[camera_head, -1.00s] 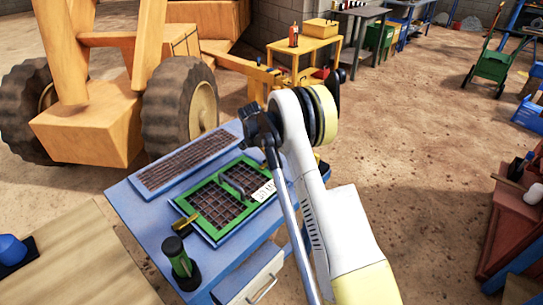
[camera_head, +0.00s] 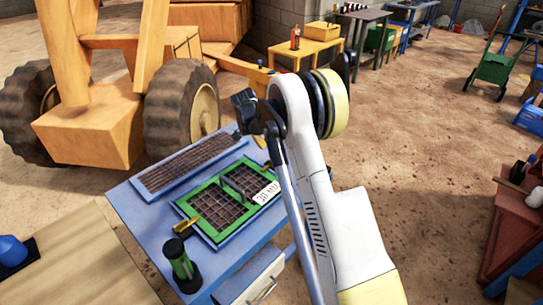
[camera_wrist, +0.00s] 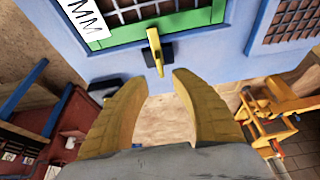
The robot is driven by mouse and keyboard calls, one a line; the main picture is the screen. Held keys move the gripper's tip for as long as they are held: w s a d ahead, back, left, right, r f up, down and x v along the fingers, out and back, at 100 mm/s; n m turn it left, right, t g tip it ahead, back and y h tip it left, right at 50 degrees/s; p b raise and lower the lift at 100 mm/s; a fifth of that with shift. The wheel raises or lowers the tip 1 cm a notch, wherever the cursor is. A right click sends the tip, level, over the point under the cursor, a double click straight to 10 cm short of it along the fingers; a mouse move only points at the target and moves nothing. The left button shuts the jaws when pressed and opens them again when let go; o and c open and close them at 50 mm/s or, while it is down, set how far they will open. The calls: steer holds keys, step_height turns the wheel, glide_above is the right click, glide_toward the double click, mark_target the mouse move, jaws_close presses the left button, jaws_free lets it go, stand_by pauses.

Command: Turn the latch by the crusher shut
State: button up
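The yellow latch (camera_wrist: 155,50) sits on a dark base on the blue table (camera_wrist: 205,55), beside the green-framed screen (camera_wrist: 100,43). In the wrist view its bar runs nearly up and down the picture, with its upper end close to the screen's edge. My gripper (camera_wrist: 158,80) is open and empty, its yellow fingers on either side below the latch's lower end, apart from it. In the head view my gripper (camera_head: 245,112) is over the table's far right end, and the arm partly hides that end. A second yellow latch (camera_head: 187,226) is at the screen's near left edge.
A second brown grid (camera_head: 185,168) lies beside the screen (camera_head: 215,205). A green-and-black cylinder (camera_head: 181,264) stands at the table's near corner. A large wheel (camera_head: 183,108) and yellow machine parts stand behind.

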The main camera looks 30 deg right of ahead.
steer(key=v, duration=0.5)
stand_by(0.3)
steer(key=s+a+r+n+t+y, duration=0.1)
steer(key=s+a+r+n, duration=0.25)
steer(key=s+r, duration=0.45)
steer(key=s+a+r+n+t+y, duration=0.1)
steer(key=s+a+r+n+t, duration=0.15)
steer(key=s+a+r, duration=0.35)
steer(key=s+a+n+t+y, duration=0.1)
steer(key=s+a+n, duration=0.2)
steer(key=s, duration=0.8)
steer(key=s+a+f+n+t+y, duration=0.1)
steer(key=s+a+n, duration=0.3)
steer(key=s, duration=0.8)
steer(key=shift+s+a+n, duration=0.2)
steer(key=shift+a+n, duration=0.1)
steer(key=shift+n, duration=0.3)
